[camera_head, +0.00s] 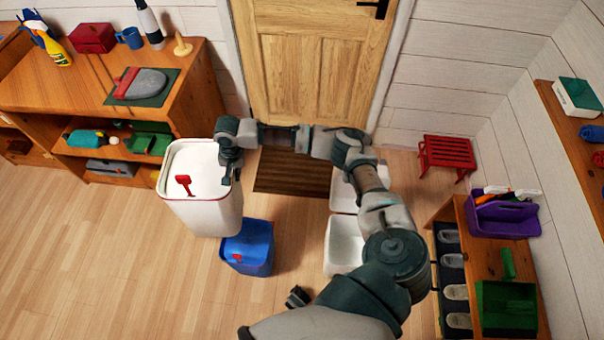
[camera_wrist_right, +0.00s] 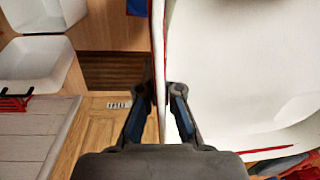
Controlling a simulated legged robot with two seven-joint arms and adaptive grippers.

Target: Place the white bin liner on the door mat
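The white bin liner (camera_head: 208,214) is a tall white tub with a red rim, left of centre in the head view and nearly upright. My right gripper (camera_head: 230,165) is shut on its right-hand rim. In the right wrist view, the fingers (camera_wrist_right: 160,98) stand on either side of the liner wall (camera_wrist_right: 235,60). The liner seems raised, with its lower end overlapping a blue bin (camera_head: 250,250). The brown door mat (camera_head: 290,174) lies before the door, right of the liner, partly hidden by my right arm. A small dark part, perhaps my left gripper (camera_head: 298,297), shows at the bottom.
A red T-shaped piece (camera_head: 184,182) shows at the liner. Two white tubs (camera_head: 345,245) stand by the mat's right side, partly behind my arm. A wooden cabinet (camera_head: 190,85) is at left, a red stool (camera_head: 447,153) and shoe rack (camera_head: 458,212) at right. Floor at lower left is clear.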

